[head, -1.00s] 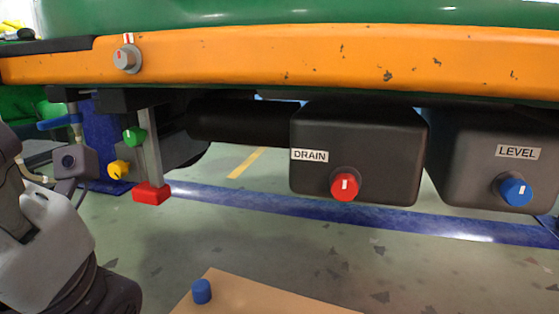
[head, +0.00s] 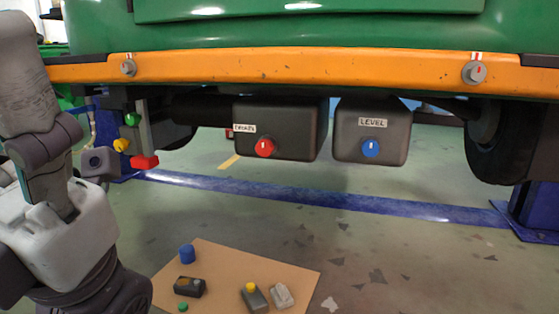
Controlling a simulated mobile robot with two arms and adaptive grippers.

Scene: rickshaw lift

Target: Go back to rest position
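My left arm stands at the left of the head view, with its upper part raised; its gripper cannot be made out. My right arm and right gripper do not show. In front of me is the underside of a green vehicle with an orange bumper (head: 300,67). Below it hang a dark drain box (head: 300,140) with a red knob (head: 265,147) and a dark level box (head: 395,125) with a blue knob (head: 371,148).
A tan board (head: 225,265) on the floor carries a blue cap (head: 187,253), a black box (head: 190,287), a grey box with a yellow button (head: 254,298) and a pale piece (head: 281,295). A red block (head: 144,162) hangs at left. A blue lift post (head: 535,208) stands right.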

